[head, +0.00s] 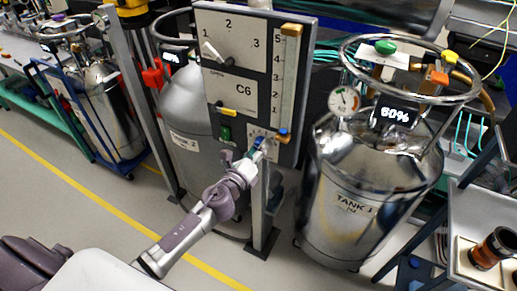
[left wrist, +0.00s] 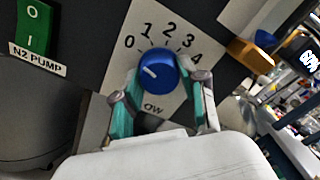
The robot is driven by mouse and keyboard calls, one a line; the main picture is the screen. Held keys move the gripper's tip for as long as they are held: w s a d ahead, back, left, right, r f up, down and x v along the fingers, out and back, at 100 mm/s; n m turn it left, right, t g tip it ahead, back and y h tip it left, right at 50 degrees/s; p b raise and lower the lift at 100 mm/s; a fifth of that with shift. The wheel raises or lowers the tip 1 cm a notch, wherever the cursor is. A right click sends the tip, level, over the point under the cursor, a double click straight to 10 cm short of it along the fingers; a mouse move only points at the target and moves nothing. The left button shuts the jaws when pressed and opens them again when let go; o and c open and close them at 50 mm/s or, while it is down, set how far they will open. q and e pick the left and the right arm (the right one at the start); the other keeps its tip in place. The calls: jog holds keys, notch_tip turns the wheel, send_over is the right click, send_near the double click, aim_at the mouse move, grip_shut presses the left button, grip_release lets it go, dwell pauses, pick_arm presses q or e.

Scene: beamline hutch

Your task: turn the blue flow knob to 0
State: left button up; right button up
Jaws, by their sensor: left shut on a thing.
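The blue flow knob (left wrist: 157,70) sits on a white dial plate (left wrist: 178,102) marked 0 to 4 in the left wrist view. A short white mark shows on the left part of its face, on the 0 side; I cannot tell whether it lines up exactly with 0. My left gripper (left wrist: 160,91) is shut on the knob, with one teal-padded finger on each side. In the head view my left gripper (head: 257,151) reaches the lower part of the C6 panel (head: 237,88) and hides much of the dial. My right gripper is not in view.
A green N2 PUMP switch (left wrist: 35,27) is left of the dial. On the panel are a white selector handle (head: 212,53), a yellow handle (head: 226,111) and a vertical scale (head: 285,75).

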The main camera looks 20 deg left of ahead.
pick_arm(q)
jog(key=o, duration=1.1)
jog(key=shift+o, duration=0.2)
jog(key=s+a, duration=0.1)
jog(key=s, duration=1.1)
